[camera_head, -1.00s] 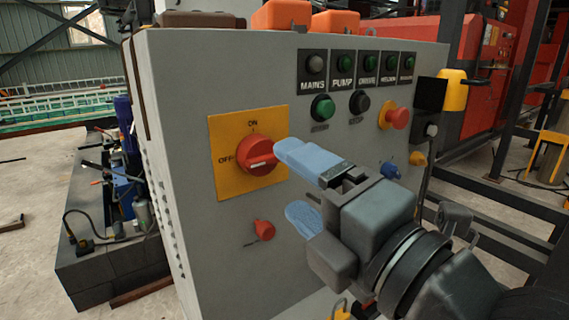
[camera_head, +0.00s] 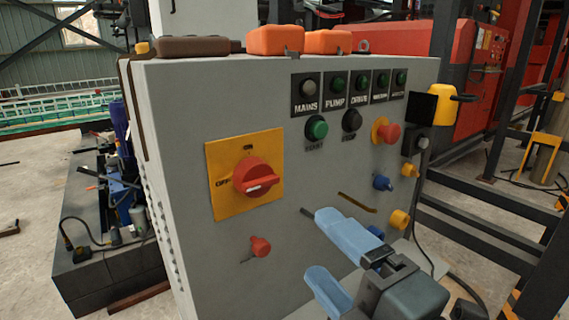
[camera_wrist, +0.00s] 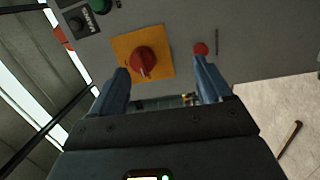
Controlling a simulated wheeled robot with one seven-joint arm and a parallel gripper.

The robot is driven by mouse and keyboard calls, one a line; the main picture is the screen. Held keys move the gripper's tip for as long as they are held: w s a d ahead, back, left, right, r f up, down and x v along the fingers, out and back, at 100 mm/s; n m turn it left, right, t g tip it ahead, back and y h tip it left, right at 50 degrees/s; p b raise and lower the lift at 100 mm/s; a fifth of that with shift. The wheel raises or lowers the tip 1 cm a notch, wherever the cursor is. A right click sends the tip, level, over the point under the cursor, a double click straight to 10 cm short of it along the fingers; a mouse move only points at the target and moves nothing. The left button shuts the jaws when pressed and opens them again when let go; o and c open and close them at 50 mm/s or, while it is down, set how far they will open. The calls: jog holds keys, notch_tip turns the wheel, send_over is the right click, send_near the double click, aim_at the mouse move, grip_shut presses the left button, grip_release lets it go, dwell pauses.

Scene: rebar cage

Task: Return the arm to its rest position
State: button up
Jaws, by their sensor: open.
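My gripper (camera_head: 332,258) is at the lower right of the head view, in front of the grey control cabinet (camera_head: 180,120). Its two blue fingers are spread apart with nothing between them. The red rotary switch (camera_head: 256,178) on its yellow plate is to the upper left of the fingers and clear of them. Its handle lies roughly level, turned toward the OFF side or across it; I cannot tell exactly. In the wrist view the switch (camera_wrist: 145,62) shows beyond the open fingers. A small red knob (camera_head: 260,246) is left of the fingers.
The panel carries a green button (camera_head: 317,128), a red mushroom button (camera_head: 387,132), a blue knob (camera_head: 382,183) and a yellow knob (camera_head: 399,218). A yellow handle box (camera_head: 437,103) sticks out at the right edge. Orange connectors (camera_head: 276,40) sit on top. Black steel frames (camera_head: 480,225) stand at right.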

jog(key=s+d+f+m+h+p, duration=0.1)
jog(key=s+d+f+m+h, duration=0.3)
jog(key=s+d+f+m, duration=0.4)
jog(key=s+d+f+m+h+p, duration=0.2)
jog(key=s+d+f+m+h, duration=0.3)
jog(key=s+m, duration=0.55)
jog(key=s+d+m+g, duration=0.1)
jog(key=s+m, duration=0.3)
jog(key=s, duration=0.7)
jog(key=shift+d+f+g, duration=0.3)
jog(key=shift+d+f, duration=0.1)
jog(key=shift+d, duration=0.4)
jog(key=shift+s, duration=0.1)
